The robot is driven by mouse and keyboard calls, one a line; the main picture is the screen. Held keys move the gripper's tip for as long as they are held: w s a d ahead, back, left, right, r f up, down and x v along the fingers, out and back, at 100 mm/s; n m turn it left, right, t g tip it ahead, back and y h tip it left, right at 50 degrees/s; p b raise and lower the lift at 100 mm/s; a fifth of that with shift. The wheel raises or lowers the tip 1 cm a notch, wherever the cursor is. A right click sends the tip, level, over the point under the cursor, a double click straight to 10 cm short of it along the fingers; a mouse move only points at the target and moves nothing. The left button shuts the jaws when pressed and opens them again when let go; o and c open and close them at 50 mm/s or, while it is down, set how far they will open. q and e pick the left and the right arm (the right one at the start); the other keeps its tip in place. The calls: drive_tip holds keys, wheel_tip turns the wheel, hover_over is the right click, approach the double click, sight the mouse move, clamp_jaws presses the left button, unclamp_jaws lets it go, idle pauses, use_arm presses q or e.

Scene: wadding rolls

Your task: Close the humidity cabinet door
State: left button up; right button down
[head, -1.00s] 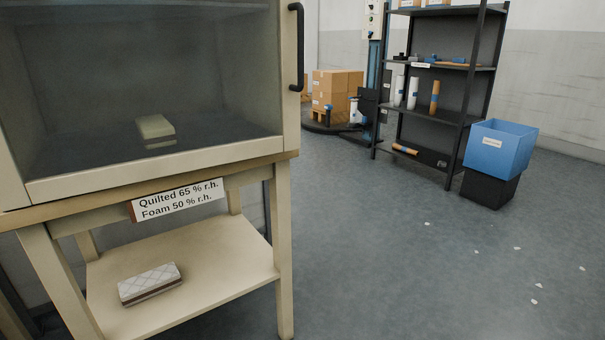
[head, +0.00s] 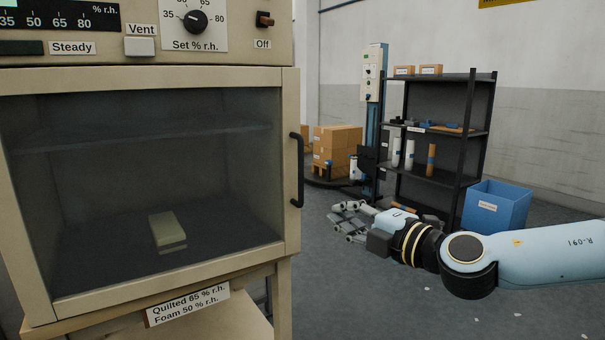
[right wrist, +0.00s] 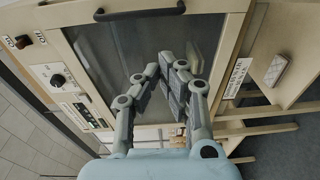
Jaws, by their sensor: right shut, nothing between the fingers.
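The cream humidity cabinet (head: 291,90) fills the left of the head view, and its glazed door (head: 150,120) faces me. The door looks flush with the cabinet front; I cannot tell whether a thin gap is left. A black upright handle (head: 297,170) is on the door's right side; it also shows in the right wrist view (right wrist: 140,13). My right gripper (head: 345,221) is right of the handle, apart from it, with its fingers together and empty. In the right wrist view the fingers (right wrist: 164,75) appear in front of the glass. My left gripper is not in view.
A pale block (head: 167,230) lies inside behind the glass. Above the door are a dial (head: 195,21) and switches. A quilted block (right wrist: 276,70) lies on the shelf below. A black rack (head: 440,155), blue bin (head: 497,207) and cartons (head: 338,145) stand behind on the right.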

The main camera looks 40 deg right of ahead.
wheel_tip(320, 180, up, 2)
drive_tip(key=a+y, duration=0.1)
approach(302, 185)
drive_tip(key=w+a+r, duration=0.1)
drive_tip(key=w+a, duration=0.4)
drive_tip(key=shift+w+d+n, duration=0.4)
drive_tip(key=shift+w+d, duration=0.8)
drive_tip(key=shift+d, duration=0.2)
